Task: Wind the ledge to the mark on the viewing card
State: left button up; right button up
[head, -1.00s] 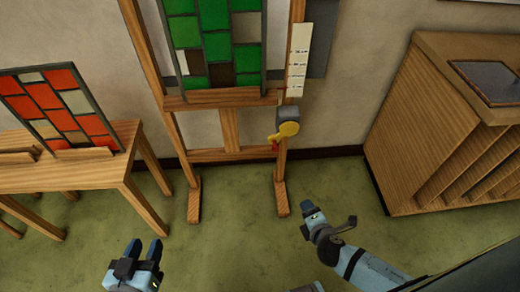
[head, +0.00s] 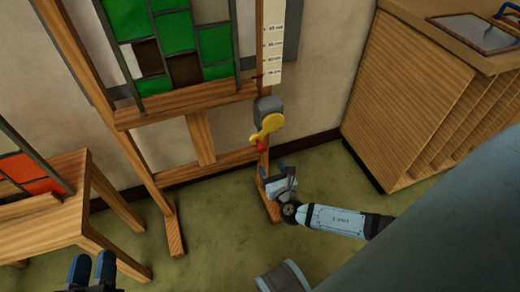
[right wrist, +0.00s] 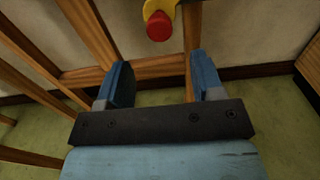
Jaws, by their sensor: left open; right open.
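The wooden easel's ledge (head: 185,105) carries a green leaded panel (head: 180,40). A white scale card (head: 274,40) with several marks stands at the easel's right post, its lower end near the ledge's level. Below it a grey crank box (head: 267,108) bears a yellow crank arm (head: 271,124) with a red knob (head: 261,146). The knob also shows in the right wrist view (right wrist: 159,26), ahead of the fingers. My right gripper (head: 272,172) is open and empty, just below the knob and apart from it. My left gripper (head: 92,270) is open and empty at lower left.
A wooden table (head: 50,215) with a red leaded panel (head: 30,170) stands at left. A slatted wooden cabinet (head: 430,90) stands at right with a framed pane (head: 475,33) on top. The green floor between is clear.

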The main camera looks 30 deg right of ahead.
aim_at(263, 151)
jog(key=b+x, duration=0.1)
jog(key=x, duration=0.8)
jog(key=shift+a+b, duration=0.1)
jog(key=shift+b, duration=0.25)
pick_arm(q)
jog(key=shift+s+d+r+t+h, duration=0.1)
jog(key=shift+d+r+t+h, duration=0.15)
jog(key=shift+r, duration=0.4)
jog(key=shift+w+d+r+t+h, duration=0.15)
jog(key=shift+r+t+h, duration=0.2)
jog(key=shift+r, duration=0.25)
jog(key=shift+s+d+r+t+h, duration=0.2)
jog(key=shift+r+t, duration=0.1)
jog(key=shift+r, duration=0.35)
pick_arm(e)
jog(key=shift+w, duration=0.25)
grip_shut()
pick_arm(q)
jog(key=shift+a+f, duration=0.1)
jog(key=shift+f, duration=0.1)
